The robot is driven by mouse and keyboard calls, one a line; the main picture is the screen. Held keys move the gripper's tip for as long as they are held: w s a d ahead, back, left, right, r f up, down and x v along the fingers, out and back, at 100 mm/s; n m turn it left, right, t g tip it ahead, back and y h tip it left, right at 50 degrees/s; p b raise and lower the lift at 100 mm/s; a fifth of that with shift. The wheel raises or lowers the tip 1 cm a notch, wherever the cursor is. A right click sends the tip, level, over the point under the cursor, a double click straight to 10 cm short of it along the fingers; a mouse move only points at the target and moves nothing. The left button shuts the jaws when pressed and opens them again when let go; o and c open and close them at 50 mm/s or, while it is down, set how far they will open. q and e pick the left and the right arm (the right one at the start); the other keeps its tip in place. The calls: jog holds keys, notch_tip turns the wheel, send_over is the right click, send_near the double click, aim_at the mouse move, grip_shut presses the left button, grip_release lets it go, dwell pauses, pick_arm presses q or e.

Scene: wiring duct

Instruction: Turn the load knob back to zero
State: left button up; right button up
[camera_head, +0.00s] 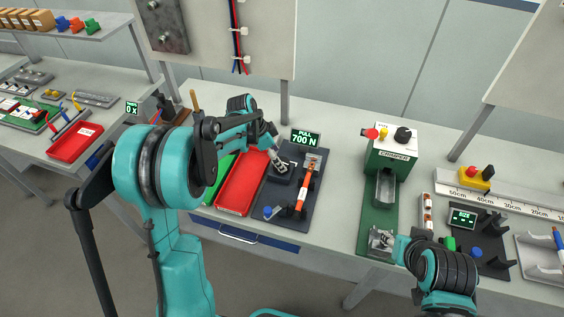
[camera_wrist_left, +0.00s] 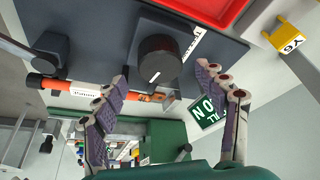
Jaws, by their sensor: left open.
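The black round load knob (camera_wrist_left: 160,58) has a short white mark and sits on a dark raised block of the dark tester plate (camera_wrist_left: 95,25). My left gripper (camera_wrist_left: 162,73) is open, with one finger on each side of the knob in the left wrist view; I cannot tell whether they touch it. In the head view my left gripper (camera_head: 277,157) is over the plate's block and hides the knob. The display (camera_head: 305,138) reads PULL 700 N. My right gripper (camera_head: 384,241) is at the front of the crimper's green base; its finger state is unclear.
An orange-and-white piece (camera_head: 306,185) lies along the plate beside the block. A red tray (camera_head: 241,183) lies left of the plate. The green crimper (camera_head: 391,150) stands to the right, with bare table between it and the plate. A yellow tag (camera_wrist_left: 287,34) shows in the wrist view.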

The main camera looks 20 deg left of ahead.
pick_arm(q)
jog(key=shift+b+x, duration=0.4)
jog(key=shift+x, duration=1.55)
jog(key=shift+a, duration=0.1)
jog(key=c, duration=1.2)
jog(key=shift+o, duration=0.2)
